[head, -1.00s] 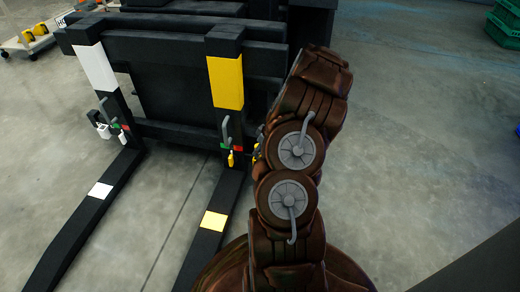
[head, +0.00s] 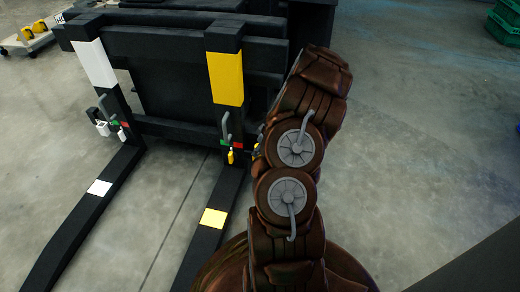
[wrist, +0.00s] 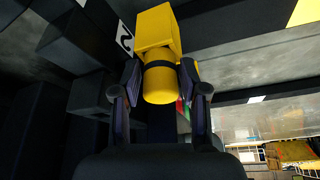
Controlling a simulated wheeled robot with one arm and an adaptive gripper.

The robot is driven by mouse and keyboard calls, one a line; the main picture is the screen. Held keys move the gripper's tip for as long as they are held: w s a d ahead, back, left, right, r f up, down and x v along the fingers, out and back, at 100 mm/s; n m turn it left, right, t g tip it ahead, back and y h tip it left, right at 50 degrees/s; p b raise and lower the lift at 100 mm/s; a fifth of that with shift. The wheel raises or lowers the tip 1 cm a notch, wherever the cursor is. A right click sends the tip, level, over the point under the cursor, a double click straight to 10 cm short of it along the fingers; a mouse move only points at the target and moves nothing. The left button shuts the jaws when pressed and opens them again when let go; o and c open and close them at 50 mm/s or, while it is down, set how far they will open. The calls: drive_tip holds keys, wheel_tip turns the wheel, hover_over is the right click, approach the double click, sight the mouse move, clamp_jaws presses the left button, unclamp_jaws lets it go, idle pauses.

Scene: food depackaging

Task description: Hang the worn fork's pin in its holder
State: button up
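Two dark forks stand on a black carriage in the head view. The left fork (head: 75,228) bears white patches and the right fork (head: 212,245) bears yellow ones. Each has a grey upright handle with green and red marks at its heel; a small white piece (head: 102,129) hangs by the left one and a small yellow piece (head: 231,157) by the right one. In the wrist view my gripper (wrist: 160,80) has its fingers against both sides of a yellow block-and-cylinder piece (wrist: 160,84), apparently the pin's grip. Its far end is hidden. My arm hides the gripper in the head view.
The black carriage (head: 165,45) fills the upper left, close to my arm. A cart with yellow items (head: 30,38) stands at the far left and green crates (head: 507,24) at the far right. The concrete floor to the right is clear.

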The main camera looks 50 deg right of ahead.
drive_tip(key=shift+o, duration=1.3)
drive_tip(key=shift+r, duration=0.1)
drive_tip(key=v, duration=1.1)
drive_tip(key=shift+s+r, duration=0.15)
drive_tip(key=shift+r, duration=0.2)
